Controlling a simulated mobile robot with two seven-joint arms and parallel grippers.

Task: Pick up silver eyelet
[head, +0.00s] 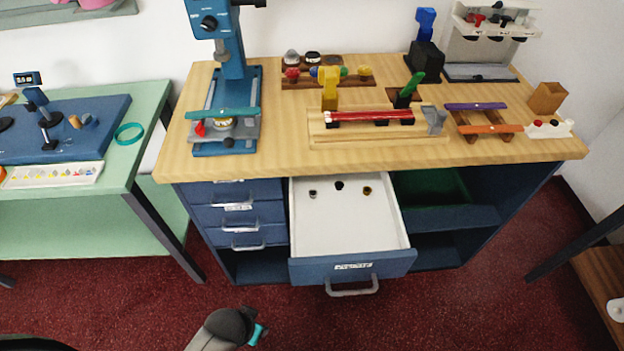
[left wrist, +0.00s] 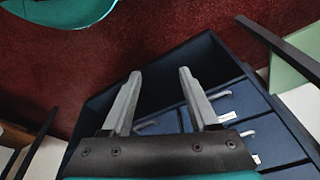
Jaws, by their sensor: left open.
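The silver eyelet (head: 312,193) is a small grey ring-like piece on the white floor of the open drawer (head: 350,230), at the left toward the back. A dark eyelet (head: 339,185) and a brass-coloured one (head: 367,190) lie to its right, apart from it. My left gripper (left wrist: 160,74) is open and empty in the left wrist view, its two grey fingers spread before the blue drawer fronts. In the head view my left arm shows low, in front of and left of the open drawer; its fingers are not visible there. My right gripper is not in view.
Closed blue drawers (head: 240,215) with handles are left of the open drawer, and open shelves (head: 440,215) are right. The wooden counter (head: 290,150) above holds a blue press (head: 225,100) and several tools. A green table (head: 150,110) stands left. Red floor is clear in front.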

